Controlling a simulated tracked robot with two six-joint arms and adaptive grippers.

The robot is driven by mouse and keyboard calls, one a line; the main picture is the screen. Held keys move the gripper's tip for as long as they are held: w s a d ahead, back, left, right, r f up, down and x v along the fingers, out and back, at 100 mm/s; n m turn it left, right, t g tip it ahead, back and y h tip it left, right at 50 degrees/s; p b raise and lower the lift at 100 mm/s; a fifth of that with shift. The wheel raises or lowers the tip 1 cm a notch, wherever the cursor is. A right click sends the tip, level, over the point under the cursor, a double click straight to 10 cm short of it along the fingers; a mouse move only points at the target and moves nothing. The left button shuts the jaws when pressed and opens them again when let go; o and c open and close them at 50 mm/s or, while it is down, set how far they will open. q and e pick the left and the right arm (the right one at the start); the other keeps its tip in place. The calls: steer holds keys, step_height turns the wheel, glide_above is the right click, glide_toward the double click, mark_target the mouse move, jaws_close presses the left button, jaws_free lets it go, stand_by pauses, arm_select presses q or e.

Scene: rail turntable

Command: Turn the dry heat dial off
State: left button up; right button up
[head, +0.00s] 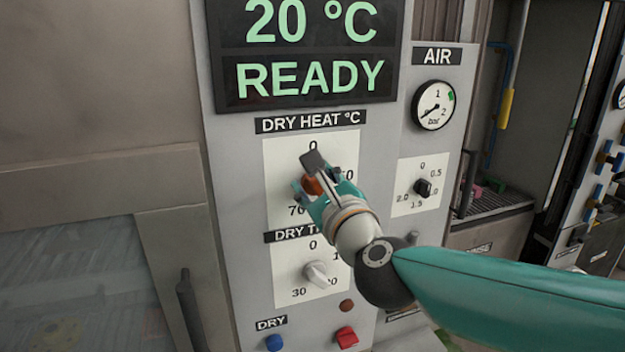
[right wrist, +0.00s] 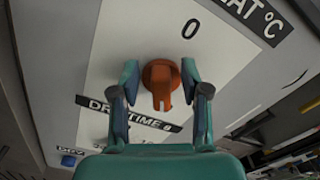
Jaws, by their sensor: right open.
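The dry heat dial (right wrist: 158,84) is an orange-red knob on a white scale plate. In the right wrist view its narrow part extends downward, away from the 0 mark at the upper right. In the head view the dial (head: 312,186) is partly covered by my gripper, and its setting is hard to read there. My right gripper (right wrist: 160,74) is open, with one finger on each side of the dial and small gaps between. It also shows in the head view (head: 307,177), in front of the DRY HEAT °C plate (head: 281,157). My left gripper is not in view.
A blue button (head: 274,343) and a red switch (head: 346,337) are lower down. A black air dial (head: 423,187) and a gauge (head: 432,105) are to the right. The display (head: 308,52) reads 20 °C READY.

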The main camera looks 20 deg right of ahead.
steer(key=shift+w, duration=0.1)
jaws_close()
steer(key=shift+a, duration=0.4)
steer(key=shift+d, duration=0.35)
